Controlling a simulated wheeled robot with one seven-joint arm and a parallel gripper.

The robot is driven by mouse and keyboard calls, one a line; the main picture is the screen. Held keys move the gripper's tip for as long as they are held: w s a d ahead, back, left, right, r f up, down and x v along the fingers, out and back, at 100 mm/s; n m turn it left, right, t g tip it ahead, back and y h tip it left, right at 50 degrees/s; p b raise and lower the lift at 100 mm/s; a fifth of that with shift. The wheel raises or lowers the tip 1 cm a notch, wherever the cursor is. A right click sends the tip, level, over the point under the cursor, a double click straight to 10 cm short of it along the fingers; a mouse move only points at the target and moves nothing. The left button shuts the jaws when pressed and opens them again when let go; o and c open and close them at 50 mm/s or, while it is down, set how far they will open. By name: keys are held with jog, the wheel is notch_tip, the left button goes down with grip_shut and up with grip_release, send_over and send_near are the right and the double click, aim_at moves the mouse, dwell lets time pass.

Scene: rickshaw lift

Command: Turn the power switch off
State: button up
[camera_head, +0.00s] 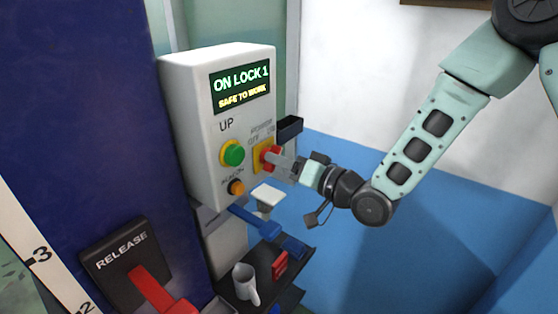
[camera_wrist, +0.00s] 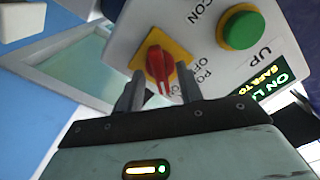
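The power switch (camera_head: 268,157) is a red rotary knob on a yellow plate, on the front of a white control box (camera_head: 203,152). In the wrist view the red knob (camera_wrist: 161,66) shows its handle pointing down toward my gripper. My gripper (camera_head: 274,160) is at the switch from the right. In the wrist view my gripper's two fingers (camera_wrist: 160,88) are apart, one to each side of the knob's lower end. Whether they touch it I cannot tell. The display (camera_head: 240,88) reads "ON LOCK 1, SAFE TO WORK".
A green UP button (camera_head: 232,153) and an orange button (camera_head: 237,187) sit beside the switch. Blue floor lies open to the right.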

grip_shut()
jog(key=shift+f+b, duration=0.15)
jog(key=shift+b, duration=0.4)
jog(key=n+b, duration=1.6)
jog(key=b, duration=0.8)
grip_release()
